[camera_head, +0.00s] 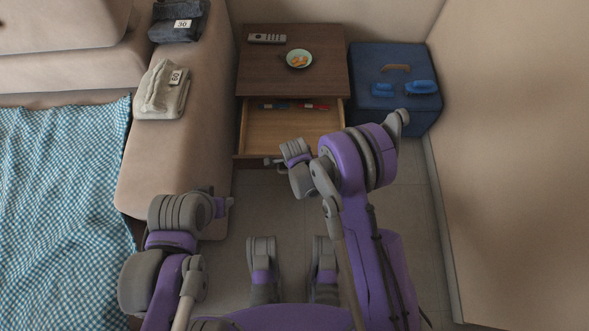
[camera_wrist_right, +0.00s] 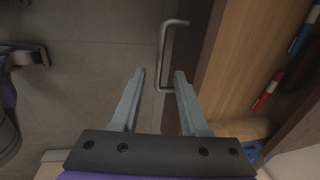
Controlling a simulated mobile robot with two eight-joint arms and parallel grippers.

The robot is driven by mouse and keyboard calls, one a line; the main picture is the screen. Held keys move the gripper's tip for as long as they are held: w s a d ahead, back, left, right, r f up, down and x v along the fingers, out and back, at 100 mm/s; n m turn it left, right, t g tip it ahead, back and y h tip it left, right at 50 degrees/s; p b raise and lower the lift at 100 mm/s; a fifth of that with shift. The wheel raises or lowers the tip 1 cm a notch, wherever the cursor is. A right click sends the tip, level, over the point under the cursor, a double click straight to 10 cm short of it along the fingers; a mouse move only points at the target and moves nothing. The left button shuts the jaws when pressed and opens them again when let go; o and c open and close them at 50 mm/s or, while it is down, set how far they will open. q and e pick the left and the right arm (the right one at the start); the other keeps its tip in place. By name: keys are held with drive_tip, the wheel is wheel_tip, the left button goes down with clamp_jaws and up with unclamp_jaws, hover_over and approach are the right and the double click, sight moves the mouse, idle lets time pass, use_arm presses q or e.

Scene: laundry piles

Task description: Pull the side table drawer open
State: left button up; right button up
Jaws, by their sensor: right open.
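The brown wooden side table (camera_head: 318,72) stands against the back wall. Its drawer (camera_head: 290,133) is pulled well out, with its light wood floor showing. The drawer's metal bar handle (camera_wrist_right: 162,60) shows in the right wrist view on the drawer's dark front (camera_wrist_right: 212,65). My right gripper (camera_head: 269,161) is at the drawer front; in the wrist view its fingers (camera_wrist_right: 160,74) are open, with the lower part of the handle appearing between their tips, no clear grip on it. My left gripper (camera_head: 229,202) is low beside the sofa, away from the table; its fingers are too small to judge.
A remote (camera_head: 267,38) and a bowl of food (camera_head: 299,59) sit on the tabletop. Red and blue items (camera_head: 318,106) lie at the drawer's back. A blue box (camera_head: 410,112) with brushes stands right. Folded clothes (camera_head: 163,92) lie on the sofa arm (camera_head: 150,165). Floor ahead is clear.

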wheel_tip(320, 180, up, 7)
drive_tip(key=s+p, duration=0.1)
drive_tip(key=shift+s, duration=0.15)
drive_tip(key=shift+r, duration=0.1)
idle(0.4)
